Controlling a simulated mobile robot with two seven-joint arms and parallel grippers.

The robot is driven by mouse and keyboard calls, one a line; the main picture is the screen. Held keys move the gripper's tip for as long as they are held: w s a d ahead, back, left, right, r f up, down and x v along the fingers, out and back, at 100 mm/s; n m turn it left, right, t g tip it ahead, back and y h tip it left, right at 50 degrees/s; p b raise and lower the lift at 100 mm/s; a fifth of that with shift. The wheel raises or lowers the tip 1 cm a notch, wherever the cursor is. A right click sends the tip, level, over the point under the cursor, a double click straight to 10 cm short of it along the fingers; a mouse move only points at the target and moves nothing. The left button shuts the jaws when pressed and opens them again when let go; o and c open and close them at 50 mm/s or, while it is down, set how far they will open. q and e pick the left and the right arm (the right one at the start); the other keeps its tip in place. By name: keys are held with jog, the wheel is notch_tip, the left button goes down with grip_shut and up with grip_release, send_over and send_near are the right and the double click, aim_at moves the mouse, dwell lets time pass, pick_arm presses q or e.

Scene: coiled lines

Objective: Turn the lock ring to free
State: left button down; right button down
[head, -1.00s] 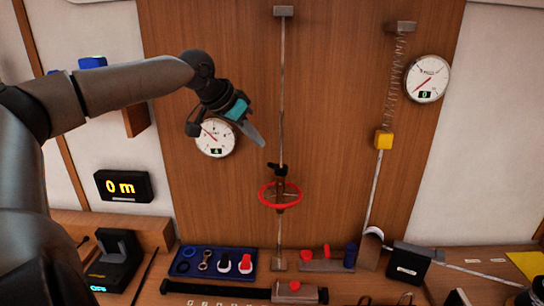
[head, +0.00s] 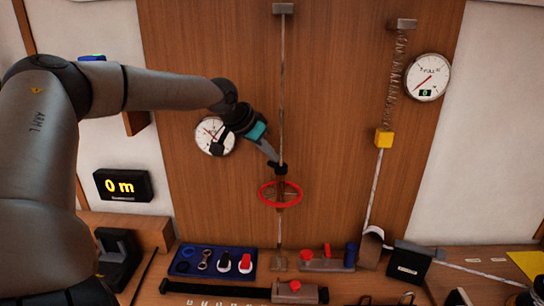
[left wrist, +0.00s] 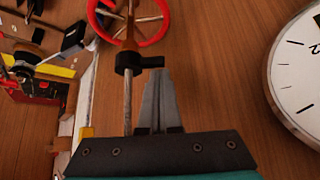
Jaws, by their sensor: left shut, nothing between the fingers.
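The lock ring (head: 279,170) is a small black collar with a side lever on the upright metal rod, just above the red handwheel (head: 280,194). In the left wrist view the black lock ring (left wrist: 130,63) shows close up, its lever (left wrist: 152,62) pointing right. My left gripper (head: 272,157) is shut and empty, its fingertips beside the rod near the lock ring. In the left wrist view its fingers (left wrist: 158,85) reach up to just below the lever; I cannot tell whether they touch it. My right gripper is not in view.
A round dial (head: 214,136) hangs behind my left gripper. A black display (head: 124,185) reads 0 m. A spring with a yellow block (head: 383,138) hangs right. A blue tray (head: 215,262) with small parts lies below. The wooden panel between rod and spring is clear.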

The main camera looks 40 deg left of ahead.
pick_arm(q)
jog(key=shift+w+f, duration=0.3)
jog(key=shift+f, duration=0.05)
jog(key=shift+s+n+y+b, duration=0.25)
jog(key=shift+n+y+b, duration=0.2)
jog(key=shift+n, duration=0.35)
dwell(0.4)
jog(key=shift+s+n+y, duration=0.15)
jog(key=shift+n+y, duration=0.25)
jog(key=shift+y, duration=0.05)
jog(key=n+y+b, duration=0.1)
jog(key=s+n+y+b, duration=0.1)
jog(key=n+b, duration=0.1)
jog(key=shift+d+f+g+b, duration=0.15)
jog(key=shift+g+b, duration=0.15)
jog(key=shift+g, duration=0.1)
jog(key=shift+s+d+n+g+y, duration=0.3)
jog(key=shift+s+d+n+y, duration=0.3)
jog(key=shift+s+n, duration=0.45)
jog(key=shift+r, duration=0.2)
